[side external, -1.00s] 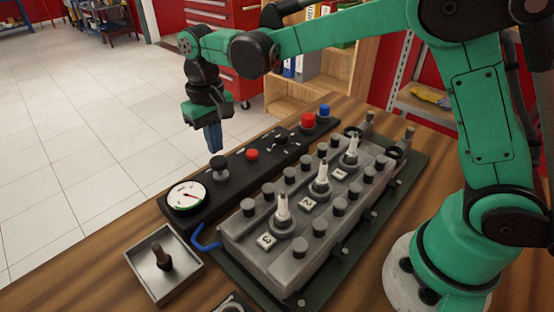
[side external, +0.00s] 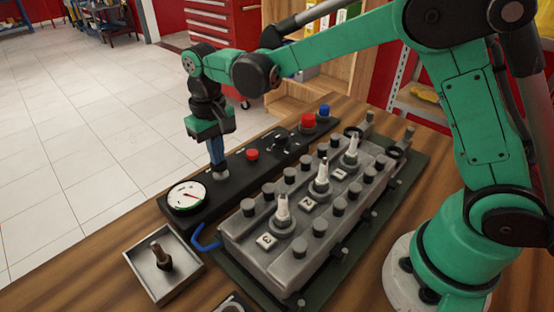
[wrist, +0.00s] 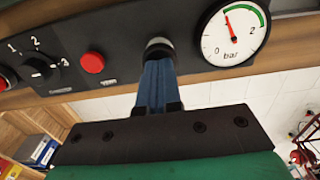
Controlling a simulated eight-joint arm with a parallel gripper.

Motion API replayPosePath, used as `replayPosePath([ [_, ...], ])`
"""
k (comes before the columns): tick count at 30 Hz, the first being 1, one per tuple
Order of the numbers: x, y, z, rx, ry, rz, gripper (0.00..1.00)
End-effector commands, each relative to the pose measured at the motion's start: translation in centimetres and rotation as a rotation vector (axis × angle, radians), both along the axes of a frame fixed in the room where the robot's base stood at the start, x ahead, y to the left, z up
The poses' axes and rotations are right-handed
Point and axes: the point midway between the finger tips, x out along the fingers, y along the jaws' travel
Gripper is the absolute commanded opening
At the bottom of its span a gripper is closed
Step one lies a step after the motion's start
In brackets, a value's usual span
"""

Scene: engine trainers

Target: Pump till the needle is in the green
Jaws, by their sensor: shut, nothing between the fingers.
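The pressure gauge (side external: 186,195) sits at the near end of the black control panel. In the wrist view the gauge (wrist: 235,32) reads in bar from 0 to 2, with a green band along its upper right. Its red needle points up and slightly left, just short of or at the left end of the green; I cannot tell exactly. My gripper (side external: 218,165) is shut and points down onto the pump knob (side external: 220,174), which its fingers mostly hide. In the wrist view the shut blue fingertips (wrist: 158,68) meet the knob (wrist: 159,46), with nothing between them.
A red button (side external: 252,155), a black selector (wrist: 42,68) and red (side external: 308,121) and blue knobs (side external: 324,110) stand along the panel. The grey engine block (side external: 290,235) is beside it. A tray (side external: 187,284) with a dark handle lies in front.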

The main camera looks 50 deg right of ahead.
Motion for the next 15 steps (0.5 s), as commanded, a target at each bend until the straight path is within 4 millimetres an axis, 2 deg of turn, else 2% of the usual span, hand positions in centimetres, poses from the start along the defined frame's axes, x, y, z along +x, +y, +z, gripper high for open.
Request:
replayPosePath([
  [8,0.03,0.01,-1.22,0.000,0.000,0.000,0.00],
  [15,0.02,0.01,-0.81,0.000,-0.001,0.000,0.00],
])
